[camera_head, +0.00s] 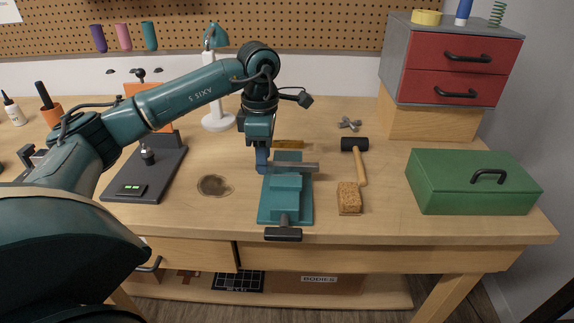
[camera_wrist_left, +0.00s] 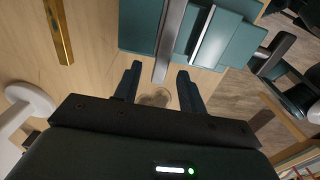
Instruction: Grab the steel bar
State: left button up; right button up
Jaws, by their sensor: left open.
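The steel bar (camera_head: 300,166) is a grey metal strip lying across the teal vise (camera_head: 285,205), its right end sticking out past the vise. My left gripper (camera_head: 262,168) points down at the bar's left end, which it partly hides. In the left wrist view the bar (camera_wrist_left: 170,35) runs down from the vise (camera_wrist_left: 218,40). Its near end shows between the open fingertips of my left gripper (camera_wrist_left: 159,73), with a gap on each side. Whether the fingers are level with the bar is hard to tell. My right gripper is not in view.
A mallet (camera_head: 356,146) and a cork-coloured block (camera_head: 350,199) lie right of the vise. A green toolbox (camera_head: 470,190) stands farther right. A brass bar (camera_head: 289,144) lies behind the vise. A dark device with a green display (camera_head: 133,189) is at left. A lamp (camera_head: 218,120) stands behind.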

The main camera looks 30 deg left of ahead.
pick_arm(q)
jog(key=shift+f, duration=0.45)
jog(key=shift+c, duration=0.2)
grip_shut()
